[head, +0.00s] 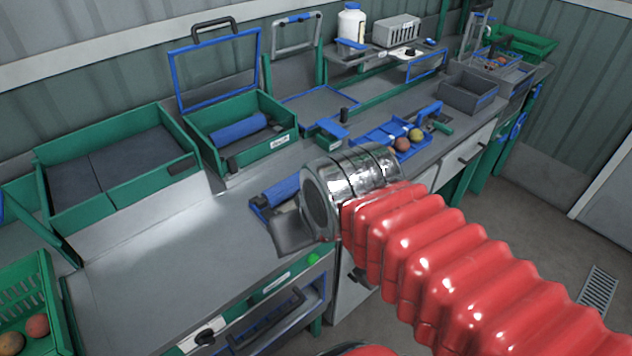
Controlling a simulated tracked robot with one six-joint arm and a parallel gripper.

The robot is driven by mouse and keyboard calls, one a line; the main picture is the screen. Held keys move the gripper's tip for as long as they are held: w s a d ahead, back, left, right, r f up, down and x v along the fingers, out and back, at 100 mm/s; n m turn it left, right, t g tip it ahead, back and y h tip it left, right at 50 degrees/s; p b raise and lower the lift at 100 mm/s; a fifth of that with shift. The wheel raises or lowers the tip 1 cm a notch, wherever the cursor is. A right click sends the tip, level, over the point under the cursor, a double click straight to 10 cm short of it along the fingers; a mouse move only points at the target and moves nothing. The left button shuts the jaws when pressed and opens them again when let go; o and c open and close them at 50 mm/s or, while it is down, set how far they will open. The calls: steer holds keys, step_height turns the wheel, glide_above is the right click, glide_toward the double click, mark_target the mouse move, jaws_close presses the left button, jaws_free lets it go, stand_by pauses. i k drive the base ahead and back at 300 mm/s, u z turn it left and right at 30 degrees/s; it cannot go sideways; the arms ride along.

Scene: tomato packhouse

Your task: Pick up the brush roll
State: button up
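Two blue rolls that look like brush rolls are in the head view. One blue roll (239,130) lies inside a green box (267,146) with a raised blue-framed lid (217,70). A second blue roll (281,191) lies at the bench's front, in or on a dark holder, partly hidden by my wrist. My gripper (292,230) is at the end of my arm, just in front of the second roll. Dark grey parts show below the shiny wrist, but the fingertips are not clear. I cannot tell whether it touches the roll.
A green two-part bin (190,155) stands at the left. A blue tray (372,141) with several round fruits is right of the green box. A grey bin (469,92) stands further right. The front left bench top (165,255) is clear. A green crate (58,305) holds fruit at lower left.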

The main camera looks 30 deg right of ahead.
mark_target(278, 194)
steer(key=z, duration=1.45)
steer(key=k, duration=0.6)
steer(key=u, duration=0.8)
steer(key=i, duration=1)
steer(key=u, duration=0.05)
